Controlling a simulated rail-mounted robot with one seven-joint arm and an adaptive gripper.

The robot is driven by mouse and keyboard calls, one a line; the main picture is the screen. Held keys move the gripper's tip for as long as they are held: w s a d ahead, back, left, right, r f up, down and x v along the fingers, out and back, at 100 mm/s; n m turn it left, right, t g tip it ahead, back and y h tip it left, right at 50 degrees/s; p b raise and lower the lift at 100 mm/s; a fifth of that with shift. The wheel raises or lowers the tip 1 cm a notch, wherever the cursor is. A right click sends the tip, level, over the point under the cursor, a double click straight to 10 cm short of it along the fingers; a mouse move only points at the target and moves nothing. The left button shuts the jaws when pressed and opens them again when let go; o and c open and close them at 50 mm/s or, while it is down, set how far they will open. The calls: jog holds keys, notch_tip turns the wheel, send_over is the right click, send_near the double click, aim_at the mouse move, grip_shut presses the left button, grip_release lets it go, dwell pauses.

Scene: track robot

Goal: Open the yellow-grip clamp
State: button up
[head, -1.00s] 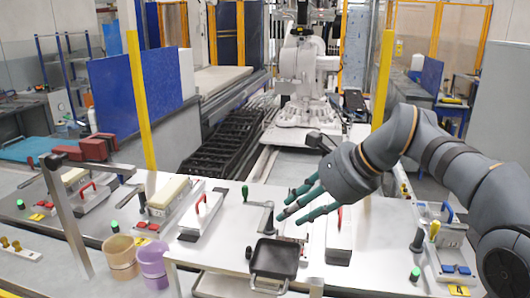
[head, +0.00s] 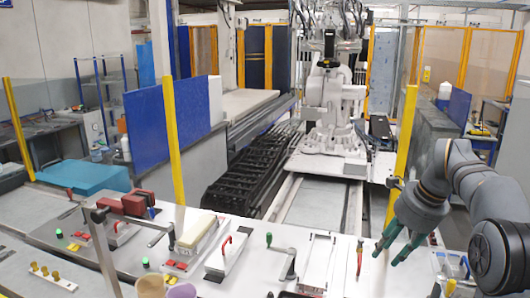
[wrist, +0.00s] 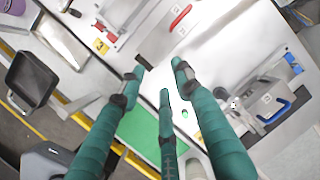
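A small yellow grip (head: 450,287) shows at the lower right in the head view, next to a fixture with blue parts (head: 455,265). It is partly cut off by the frame edge, so I cannot tell the clamp's lever position. My gripper (head: 391,250), with three teal fingers, hangs over the right part of the table, to the left of and above the yellow grip in the picture. In the wrist view my gripper (wrist: 158,77) has its fingers spread, with nothing between them. A blue-handled fixture (wrist: 275,112) shows right of the fingers there; I make out no yellow grip on it.
A black pan (wrist: 32,78) shows in the wrist view. A yellow post (head: 402,145) stands behind my gripper.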

jog(key=shift+s+d, duration=0.1)
jog(key=shift+d, duration=0.45)
jog(key=shift+a, duration=0.1)
